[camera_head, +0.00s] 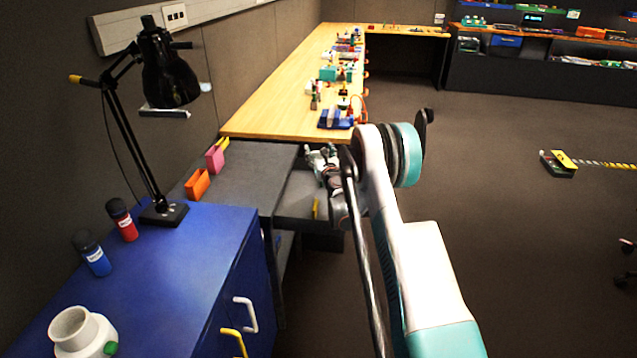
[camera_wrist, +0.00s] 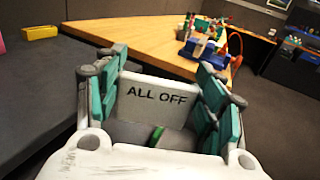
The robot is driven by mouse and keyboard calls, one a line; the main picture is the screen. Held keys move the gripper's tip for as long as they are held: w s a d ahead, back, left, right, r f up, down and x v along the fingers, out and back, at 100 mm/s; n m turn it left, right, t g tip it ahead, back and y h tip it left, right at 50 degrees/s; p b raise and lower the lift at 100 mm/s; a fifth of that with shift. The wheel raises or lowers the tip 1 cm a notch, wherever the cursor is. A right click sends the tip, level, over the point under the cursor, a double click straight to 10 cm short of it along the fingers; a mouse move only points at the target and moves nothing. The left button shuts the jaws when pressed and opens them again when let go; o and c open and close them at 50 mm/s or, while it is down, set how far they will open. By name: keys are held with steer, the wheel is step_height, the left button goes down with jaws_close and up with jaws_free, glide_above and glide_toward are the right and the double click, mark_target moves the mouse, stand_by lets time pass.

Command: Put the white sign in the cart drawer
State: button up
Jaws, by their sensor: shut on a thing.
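The white sign (camera_wrist: 158,98), lettered "ALL OFF", is held between the teal-padded fingers of my gripper (camera_wrist: 163,80) in the wrist view. My gripper also shows in the head view (camera_head: 322,162), small and partly behind my arm, where the sign is hard to make out. The grey cart (camera_head: 240,172) stands between the blue cabinet and the wooden bench. Its drawer (camera_head: 295,207) appears pulled out to the right, with a yellow piece at its right side. My gripper is near the drawer's far end; its height above the drawer is unclear.
The blue cabinet (camera_head: 150,270) carries a black lamp (camera_head: 165,80), bottles and a white jar. Orange (camera_head: 197,184) and pink (camera_head: 214,158) holders stand on the cart top. The wooden bench (camera_head: 270,110) lies beyond, holding several tools. Open floor lies to the right.

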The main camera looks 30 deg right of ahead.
step_height(320, 180, down, 10)
steer(key=b, duration=0.3)
steer(key=shift+f, duration=0.25)
steer(key=shift+f, duration=0.5)
steer(key=o, duration=0.9)
